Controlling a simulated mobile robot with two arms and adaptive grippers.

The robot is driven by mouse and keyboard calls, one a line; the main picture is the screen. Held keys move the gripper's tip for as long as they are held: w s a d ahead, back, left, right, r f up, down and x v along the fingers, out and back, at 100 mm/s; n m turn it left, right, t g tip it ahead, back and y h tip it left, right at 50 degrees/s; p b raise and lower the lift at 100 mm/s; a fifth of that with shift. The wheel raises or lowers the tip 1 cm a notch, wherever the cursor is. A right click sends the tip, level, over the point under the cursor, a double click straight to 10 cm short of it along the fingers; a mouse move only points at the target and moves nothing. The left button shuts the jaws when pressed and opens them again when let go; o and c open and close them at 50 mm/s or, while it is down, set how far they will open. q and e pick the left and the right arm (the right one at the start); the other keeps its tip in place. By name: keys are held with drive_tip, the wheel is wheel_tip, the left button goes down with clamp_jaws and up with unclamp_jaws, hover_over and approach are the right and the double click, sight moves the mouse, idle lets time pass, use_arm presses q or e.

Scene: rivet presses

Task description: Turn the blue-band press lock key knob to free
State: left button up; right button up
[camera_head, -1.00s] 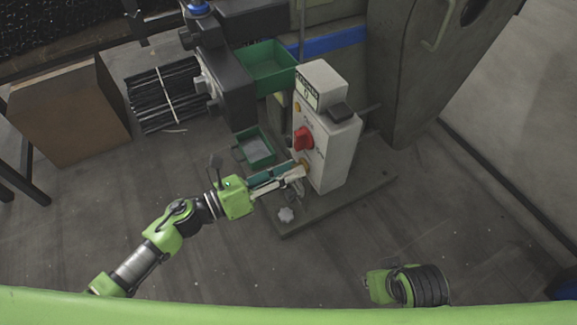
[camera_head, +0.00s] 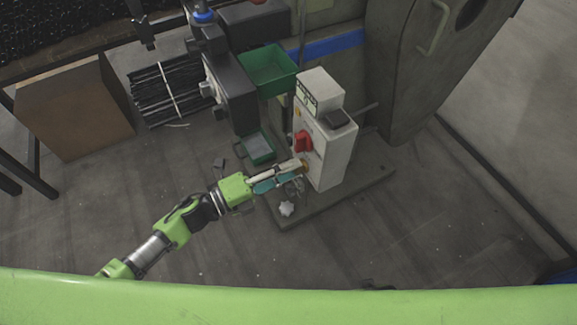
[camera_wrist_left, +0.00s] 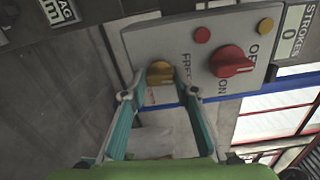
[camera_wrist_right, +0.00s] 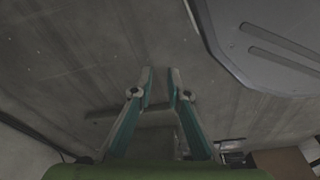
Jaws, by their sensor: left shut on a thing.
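The white control box (camera_head: 333,150) stands on the press with the blue band (camera_head: 330,43). On its front are a red switch knob (camera_head: 303,141), also in the left wrist view (camera_wrist_left: 231,62), and below it the yellow lock key knob (camera_wrist_left: 160,73). "FREE" is printed beside the yellow knob. My left gripper (camera_head: 300,167) reaches the box from the left. In the left wrist view its two fingertips are shut on the yellow knob, one on each side. My right gripper (camera_wrist_right: 161,85) shows in the right wrist view with its fingertips apart and nothing between them, above the floor.
A green bin (camera_head: 268,70) and a smaller green tray (camera_head: 258,148) are left of the box. A white star-shaped knob (camera_head: 287,208) sits low near the base plate (camera_head: 345,195). A brown box (camera_head: 72,110) stands at the left. The floor at front right is clear.

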use_arm(q)
drive_tip(key=shift+n, duration=0.7)
use_arm(e)
drive_tip(key=shift+s+d+f, duration=0.1)
drive_tip(key=shift+s+f, duration=0.65)
drive_tip(key=shift+f, duration=0.25)
use_arm(q)
drive_tip(key=o, duration=1.1)
drive_tip(key=shift+a, duration=0.1)
drive_tip(key=v, duration=1.2)
use_arm(e)
drive_tip(key=shift+r, duration=0.1)
